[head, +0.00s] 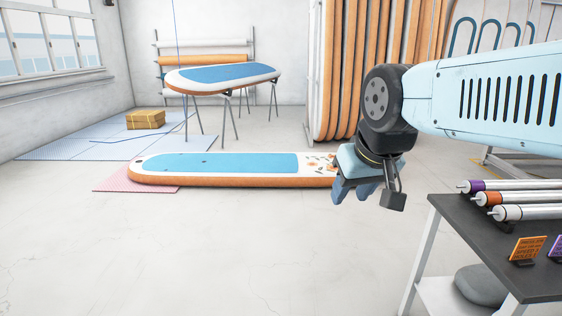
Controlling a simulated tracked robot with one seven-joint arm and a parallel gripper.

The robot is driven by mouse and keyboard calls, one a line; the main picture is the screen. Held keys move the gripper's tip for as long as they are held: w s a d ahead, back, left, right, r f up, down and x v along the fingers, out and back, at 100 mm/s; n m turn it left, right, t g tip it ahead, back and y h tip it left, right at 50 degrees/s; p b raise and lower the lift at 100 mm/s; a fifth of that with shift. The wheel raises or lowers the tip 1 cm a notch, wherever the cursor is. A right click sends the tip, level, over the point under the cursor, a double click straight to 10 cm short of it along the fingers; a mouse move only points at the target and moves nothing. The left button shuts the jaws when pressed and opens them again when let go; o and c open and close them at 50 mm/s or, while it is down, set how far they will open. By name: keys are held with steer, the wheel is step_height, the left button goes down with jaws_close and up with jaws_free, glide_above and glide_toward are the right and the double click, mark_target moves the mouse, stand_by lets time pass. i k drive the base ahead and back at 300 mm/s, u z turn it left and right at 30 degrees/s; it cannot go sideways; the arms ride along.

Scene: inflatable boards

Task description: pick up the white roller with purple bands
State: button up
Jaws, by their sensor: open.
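The white roller with purple bands (515,185) lies on the dark-topped table (465,228) at the right of the head view. It is the farthest of three rollers lying side by side; a purple band shows near its left end, and its right end runs out of the picture. My gripper (353,197) hangs from my light blue arm, left of the table and apart from the rollers. Its blue fingers point down, open, with nothing seen between them.
A roller with an orange band (520,197) and a plain white one (535,212) lie nearer. An orange placard (527,248) stands on the table's front part. An inflatable board (230,165) lies on the floor behind my gripper. The front left floor is clear.

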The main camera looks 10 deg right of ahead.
mark_target(467, 186)
steer(key=u, duration=0.05)
steer(key=i, duration=2.45)
steer(key=z, duration=1.05)
steer(key=i, duration=0.15)
steer(key=z, duration=2.45)
steer(key=i, duration=0.95)
steer(key=u, duration=0.3)
